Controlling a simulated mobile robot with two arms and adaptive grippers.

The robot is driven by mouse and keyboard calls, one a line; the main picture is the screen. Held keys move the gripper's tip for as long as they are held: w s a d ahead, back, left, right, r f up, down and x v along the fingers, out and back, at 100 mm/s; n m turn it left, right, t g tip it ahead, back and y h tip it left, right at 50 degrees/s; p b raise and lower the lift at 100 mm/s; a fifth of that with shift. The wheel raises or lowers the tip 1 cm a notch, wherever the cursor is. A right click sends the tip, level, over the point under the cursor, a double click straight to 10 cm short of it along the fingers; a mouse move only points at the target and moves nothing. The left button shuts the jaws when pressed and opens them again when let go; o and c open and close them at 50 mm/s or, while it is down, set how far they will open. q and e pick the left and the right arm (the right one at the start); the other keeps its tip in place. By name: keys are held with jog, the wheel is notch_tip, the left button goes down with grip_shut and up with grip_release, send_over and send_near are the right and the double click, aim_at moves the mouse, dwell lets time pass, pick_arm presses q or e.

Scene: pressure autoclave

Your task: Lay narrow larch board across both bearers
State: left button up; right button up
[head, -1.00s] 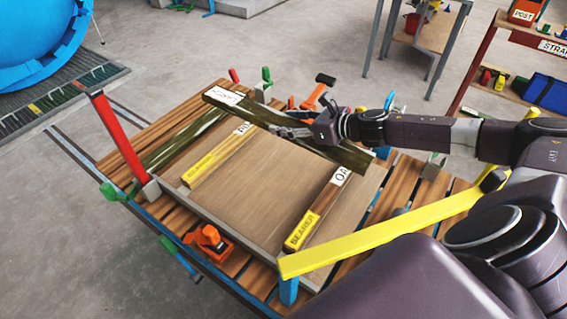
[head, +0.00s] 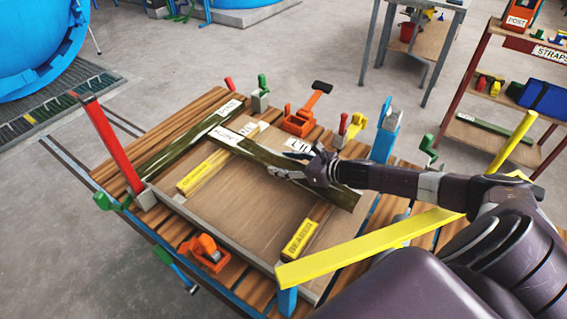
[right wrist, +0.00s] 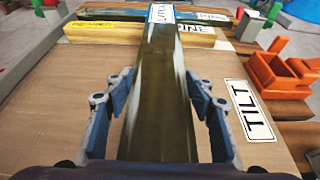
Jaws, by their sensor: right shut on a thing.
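The narrow larch board (head: 250,150) is a dark greenish-brown plank with a white label at its far left end. My right gripper (head: 283,163) is shut on it near its middle; in the right wrist view the fingers (right wrist: 160,100) flank the board (right wrist: 158,120). The board spans above the pine bearer (head: 195,180) and the far end of the other bearer (head: 299,240), both with yellow labels. I cannot tell whether it touches them. The pine bearer also crosses beyond the fingers in the right wrist view (right wrist: 95,33). My left gripper is not in view.
Another dark labelled board (head: 180,150) lies on the left of the slatted cart. A tray panel (head: 245,205) lies under the bearers. A red post (head: 108,145), orange clamps (head: 298,122) and a yellow bar (head: 370,240) stand around the edges. A TILT label (right wrist: 250,110) lies beside the board.

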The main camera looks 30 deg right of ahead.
jog(key=shift+r, duration=0.25)
jog(key=shift+f, duration=0.2)
jog(key=o, duration=1.7)
jog(key=shift+f, duration=0.1)
jog(key=shift+o, duration=0.2)
